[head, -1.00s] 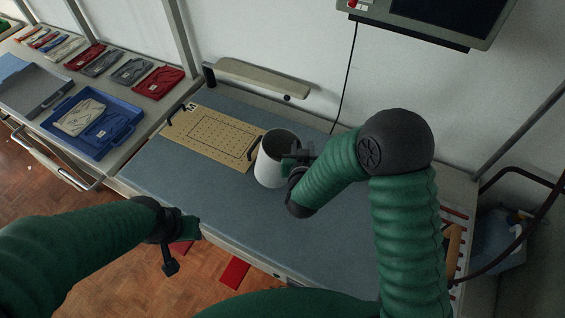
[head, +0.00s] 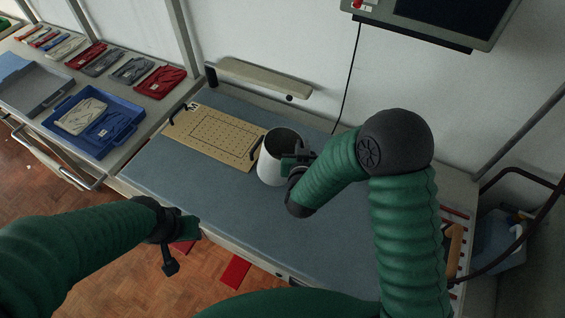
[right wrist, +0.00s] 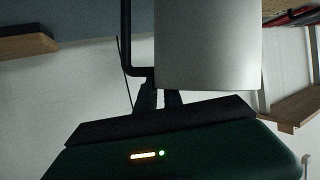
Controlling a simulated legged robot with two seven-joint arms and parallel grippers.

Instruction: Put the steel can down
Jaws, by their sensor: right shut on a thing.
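The steel can (head: 268,168) is a pale open-topped cylinder at the middle of the blue-grey bench top (head: 228,204), just right of the perforated board. My right gripper (head: 296,160) is shut on the can's right side in the head view. In the right wrist view the can (right wrist: 207,45) fills the top middle, with the gripper fingers (right wrist: 160,98) against its near end. The can looks upright in the head view. I cannot tell whether its base touches the bench. My left gripper (head: 186,228) is over the bench's front edge, holding nothing visible; its jaws are unclear.
The tan perforated board (head: 195,130) with dark handles lies left of the can. A blue tray (head: 121,132) with folded cloths is farther left. A padded arm (head: 264,79) lies behind, with a screen (head: 440,10) above. The bench in front of the can is clear.

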